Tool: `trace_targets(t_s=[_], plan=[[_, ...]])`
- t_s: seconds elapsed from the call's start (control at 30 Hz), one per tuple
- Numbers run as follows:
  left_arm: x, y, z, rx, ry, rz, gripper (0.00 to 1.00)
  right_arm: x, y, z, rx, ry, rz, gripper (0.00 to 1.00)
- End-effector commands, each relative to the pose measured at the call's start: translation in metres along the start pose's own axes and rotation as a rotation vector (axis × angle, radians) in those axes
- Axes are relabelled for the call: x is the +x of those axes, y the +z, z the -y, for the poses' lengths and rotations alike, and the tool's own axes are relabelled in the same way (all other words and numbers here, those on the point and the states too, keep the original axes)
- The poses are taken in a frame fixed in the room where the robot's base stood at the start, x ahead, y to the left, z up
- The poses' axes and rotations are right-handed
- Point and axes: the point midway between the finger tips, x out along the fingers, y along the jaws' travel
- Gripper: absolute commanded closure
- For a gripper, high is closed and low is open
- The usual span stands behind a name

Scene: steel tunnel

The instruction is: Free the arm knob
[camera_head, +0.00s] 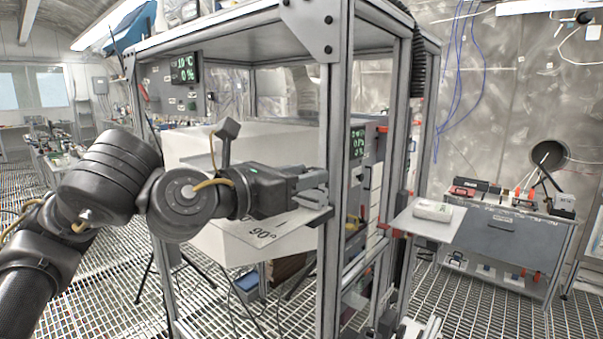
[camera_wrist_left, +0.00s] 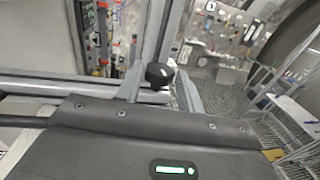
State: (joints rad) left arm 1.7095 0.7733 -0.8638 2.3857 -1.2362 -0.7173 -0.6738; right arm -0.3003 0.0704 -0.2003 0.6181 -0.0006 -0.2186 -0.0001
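The black arm knob (camera_wrist_left: 159,74) shows in the left wrist view, in front of a grey metal post. My left gripper (camera_head: 313,187) is at the front post of the metal frame in the head view. In the wrist view its two grey fingers (camera_wrist_left: 162,92) stand apart, one on each side of the knob, with the knob appearing between them. I cannot tell whether either finger touches it. In the head view the knob is hidden behind the gripper and post. Pale grey pieces at the bottom edge of the head view may be my right gripper; too little shows to tell.
The metal frame (camera_head: 337,90) stands close in front. A white panel marked 90° (camera_head: 275,232) lies beneath my left gripper. A grey workbench (camera_head: 500,240) stands at the right. Grating floor lies between.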

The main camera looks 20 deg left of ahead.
Motion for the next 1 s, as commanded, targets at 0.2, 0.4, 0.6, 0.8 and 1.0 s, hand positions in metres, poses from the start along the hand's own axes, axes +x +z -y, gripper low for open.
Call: trace_targets(t_s=[0.2, 0.4, 0.6, 0.8, 1.0], plan=[[0.0, 0.0, 0.0, 0.0, 0.0, 0.0, 0.44, 0.0, 0.0, -0.007, -0.003, 0.008, 0.0, 0.64], [-0.001, 0.001, 0.0, 0.0, 0.0, 0.001, 0.44, 0.0, 0.001, -0.01, -0.004, 0.012, 0.001, 0.64], [-0.021, 0.001, 0.0, 0.005, -0.001, 0.005, 0.44, 0.005, 0.001, -0.01, -0.004, 0.012, 0.002, 0.64], [-0.057, -0.007, -0.001, 0.004, 0.003, 0.008, 0.44, 0.039, 0.003, -0.015, -0.004, 0.021, 0.005, 0.64], [-0.082, -0.006, -0.001, 0.001, 0.002, 0.006, 0.44, 0.058, 0.005, -0.032, -0.014, 0.037, -0.02, 0.64]])
